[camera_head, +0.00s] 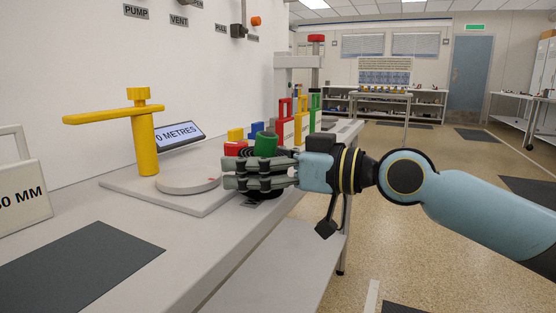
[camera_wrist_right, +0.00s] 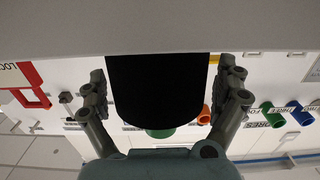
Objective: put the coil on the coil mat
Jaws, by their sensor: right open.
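My right gripper (camera_head: 240,175) is over the far part of the bench, open, with its fingers level. The right wrist view shows a black, round-ended body (camera_wrist_right: 155,90), which looks like the coil, between the two spread fingers, with gaps at its sides. In the head view, the fingers hide most of it; a dark base (camera_head: 262,196) shows below them. A green cylinder (camera_head: 266,142) shows just above the fingers; whether it belongs to the coil I cannot tell. A dark flat mat (camera_head: 75,272), seemingly the coil mat, lies bare at the near left. My left gripper is out of view.
A yellow post with a crossarm (camera_head: 143,135) and a pale round disc (camera_head: 188,178) stand on a raised plate left of my gripper. A metres display (camera_head: 180,137) is behind them. A white sign (camera_head: 20,195) stands at the left edge. The bench between mat and plate is clear.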

